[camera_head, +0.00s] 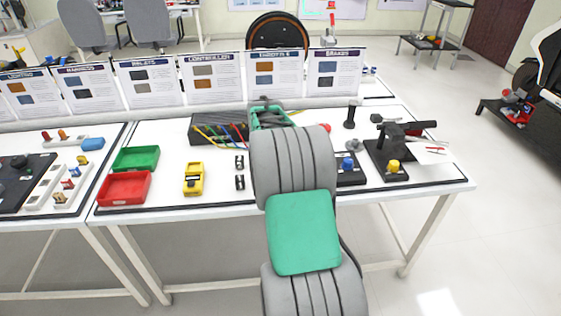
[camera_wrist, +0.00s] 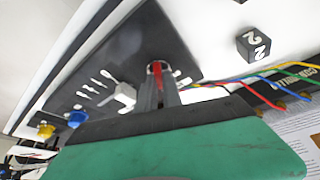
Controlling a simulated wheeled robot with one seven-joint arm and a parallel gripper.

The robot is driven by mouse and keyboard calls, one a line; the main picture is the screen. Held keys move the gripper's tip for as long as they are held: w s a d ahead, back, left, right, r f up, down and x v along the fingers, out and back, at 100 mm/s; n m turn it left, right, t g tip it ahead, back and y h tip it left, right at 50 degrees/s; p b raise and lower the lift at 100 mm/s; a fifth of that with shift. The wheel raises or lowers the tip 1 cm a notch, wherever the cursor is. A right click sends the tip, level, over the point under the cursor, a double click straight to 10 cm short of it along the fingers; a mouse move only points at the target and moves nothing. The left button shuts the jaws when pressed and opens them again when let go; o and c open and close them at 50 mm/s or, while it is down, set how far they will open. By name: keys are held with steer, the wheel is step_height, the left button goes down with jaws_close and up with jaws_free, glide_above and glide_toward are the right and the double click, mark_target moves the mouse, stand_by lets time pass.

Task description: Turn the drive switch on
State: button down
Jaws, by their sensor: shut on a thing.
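My gripper (camera_wrist: 162,85) shows in the wrist view, its dark fingers shut on a small red piece (camera_wrist: 158,69) that stands on a dark panel (camera_wrist: 150,35). The red piece looks like a switch lever, but the fingers hide most of it and I cannot tell its setting. A white block-shaped part (camera_wrist: 125,95) is beside the fingers on the same panel, among white markings. In the head view my arm covers the fingertips and much of the panel, whose right part (camera_head: 351,180) shows with a blue knob (camera_head: 347,163).
Colored wires (camera_head: 222,133) run from a dark box to the left. A yellow meter (camera_head: 193,178), red bin (camera_head: 124,188) and green bin (camera_head: 136,159) lie farther left. Info cards line the back.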

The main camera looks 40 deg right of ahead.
steer(key=shift+m, duration=0.6)
steer(key=c, duration=1.5)
jaws_free()
steer(key=shift+g, duration=0.3)
steer(key=v, duration=0.8)
